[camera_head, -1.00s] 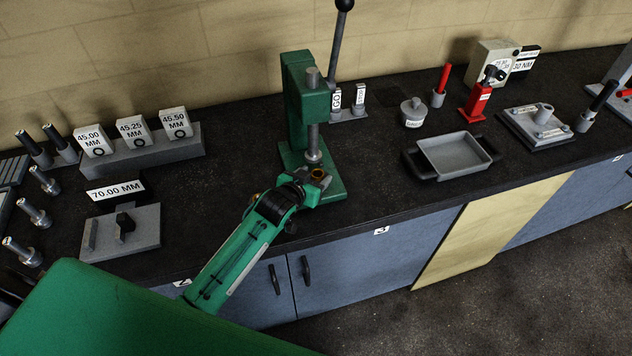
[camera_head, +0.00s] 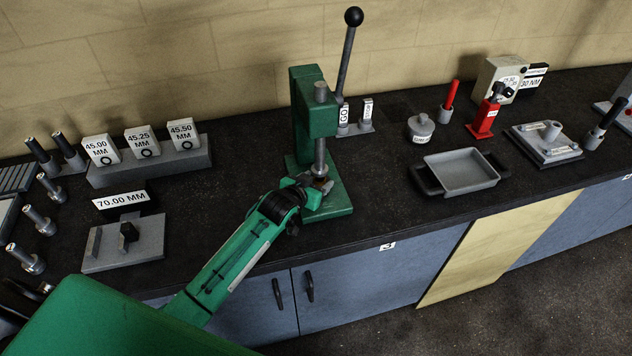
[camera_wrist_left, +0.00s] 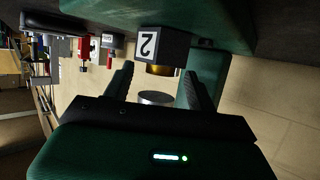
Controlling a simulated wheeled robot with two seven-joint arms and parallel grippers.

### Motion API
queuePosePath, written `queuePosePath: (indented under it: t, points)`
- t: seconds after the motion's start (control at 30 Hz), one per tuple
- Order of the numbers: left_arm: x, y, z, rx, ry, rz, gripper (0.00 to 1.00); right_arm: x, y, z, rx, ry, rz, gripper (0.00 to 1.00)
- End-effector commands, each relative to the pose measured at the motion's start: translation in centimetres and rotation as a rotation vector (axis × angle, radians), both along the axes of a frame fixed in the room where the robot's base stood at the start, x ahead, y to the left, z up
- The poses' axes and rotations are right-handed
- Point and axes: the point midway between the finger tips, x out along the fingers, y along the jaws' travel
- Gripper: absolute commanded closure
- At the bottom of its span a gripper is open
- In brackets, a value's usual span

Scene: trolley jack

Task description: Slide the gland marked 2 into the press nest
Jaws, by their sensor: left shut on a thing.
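The gland (camera_wrist_left: 148,45) shows in the left wrist view as a dark block with a white face marked 2 and a brass part on it. My left gripper (camera_wrist_left: 158,70) is shut on it, one finger on each side. In the head view the gripper (camera_head: 306,184) is at the green press (camera_head: 311,110), and only a small grey part of the gland (camera_head: 323,185) shows, just below the ram. The ram's round grey end (camera_wrist_left: 156,97) shows close to the brass part in the left wrist view. The press nest is hidden by the gripper and gland. My right gripper is not in view.
A gauge stand (camera_head: 357,130) is just right of the press, and a grey tray (camera_head: 461,172) is farther right. A plate labelled 70.00 MM (camera_head: 121,200) and a rack of marked blocks (camera_head: 150,162) stand to the left. The press lever (camera_head: 346,62) rises behind.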

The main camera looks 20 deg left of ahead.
Motion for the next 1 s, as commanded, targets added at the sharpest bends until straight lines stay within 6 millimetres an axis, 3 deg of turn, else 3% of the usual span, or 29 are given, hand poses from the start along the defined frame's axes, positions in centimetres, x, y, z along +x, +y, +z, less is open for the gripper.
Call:
queuePosePath:
  t: [0.17,0.2,0.33,0.73,1.0]
  points:
    - [0.1,0.0,0.2,-0.001,-0.004,0.0,0.83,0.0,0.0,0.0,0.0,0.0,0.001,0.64]
    - [0.0,0.0,0.2,-0.001,-0.004,0.0,0.41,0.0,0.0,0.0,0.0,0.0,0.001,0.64]
    - [0.0,0.0,0.2,-0.001,-0.003,0.0,0.17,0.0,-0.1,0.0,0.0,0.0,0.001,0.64]
    - [-0.5,0.1,0.0,0.0,0.001,0.0,0.17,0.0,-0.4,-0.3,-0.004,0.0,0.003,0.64]
    - [-3.9,0.8,1.3,0.0,-0.001,0.0,0.17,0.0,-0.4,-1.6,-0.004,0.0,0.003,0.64]
